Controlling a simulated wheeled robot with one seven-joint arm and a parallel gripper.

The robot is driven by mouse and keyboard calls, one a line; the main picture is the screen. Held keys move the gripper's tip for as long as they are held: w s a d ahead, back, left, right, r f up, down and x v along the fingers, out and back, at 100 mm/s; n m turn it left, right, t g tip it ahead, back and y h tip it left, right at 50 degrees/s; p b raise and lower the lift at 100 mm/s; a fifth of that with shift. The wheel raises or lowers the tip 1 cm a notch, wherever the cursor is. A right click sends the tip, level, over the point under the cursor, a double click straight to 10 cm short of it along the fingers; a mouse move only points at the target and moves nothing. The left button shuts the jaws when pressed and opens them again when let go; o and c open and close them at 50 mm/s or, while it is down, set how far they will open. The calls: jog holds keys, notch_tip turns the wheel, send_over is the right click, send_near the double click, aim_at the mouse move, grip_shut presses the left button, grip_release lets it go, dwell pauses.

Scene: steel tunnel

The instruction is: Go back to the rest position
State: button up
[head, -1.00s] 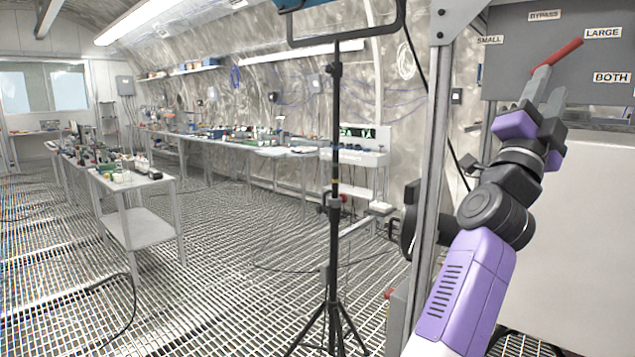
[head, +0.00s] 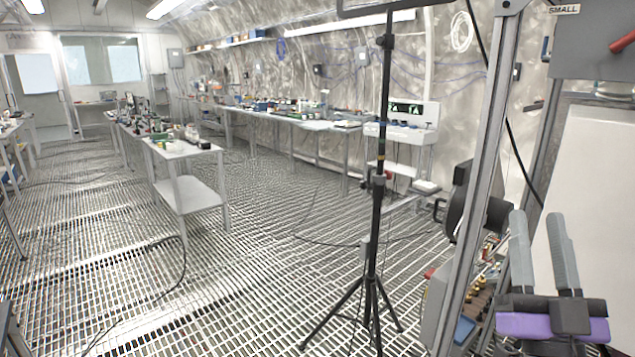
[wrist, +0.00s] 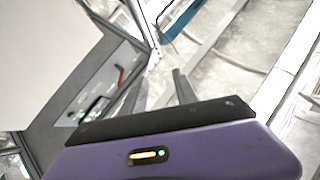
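My gripper (head: 538,218) is at the lower right of the head view, fingers pointing up. Its two grey fingers stand apart with nothing between them. The grey switch panel (head: 590,60) is cut off at the upper right, with its "SMALL" label and red lever (head: 624,41) showing. My gripper is well below the lever and apart from it. In the wrist view, the open fingers (wrist: 158,88) show beyond the purple gripper body, and the panel (wrist: 92,105) with the red lever (wrist: 121,76) is to their left, tilted.
A metal frame post (head: 476,190) stands just left of my gripper, with small parts on a shelf (head: 478,300) behind it. A black tripod stand (head: 372,240) is further left. Long benches (head: 300,122) and a small table (head: 188,165) lie beyond. The grated floor (head: 250,270) is mostly open.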

jog(key=s+a+f+n+g+y, duration=0.4)
jog(key=s+f, duration=0.3)
jog(key=f, duration=0.5)
jog(key=s+a+f+g, duration=0.2)
jog(key=s+f, duration=0.4)
jog(key=s, duration=0.3)
jog(key=s+a+f+g+y+p, duration=0.1)
jog(key=s+a+f+g, duration=0.1)
jog(key=s+f, duration=0.3)
jog(key=s+a+f+m+g+y, duration=0.1)
jog(key=s+f, duration=0.5)
jog(key=s, duration=0.7)
jog(key=a+g, duration=0.1)
jog(key=g, duration=0.1)
jog(key=shift+s+a+f+g+p, duration=0.2)
jog(key=shift+a+f+g+p, duration=0.05)
jog(key=shift+f+g+p, duration=0.15)
jog(key=shift+r, duration=0.1)
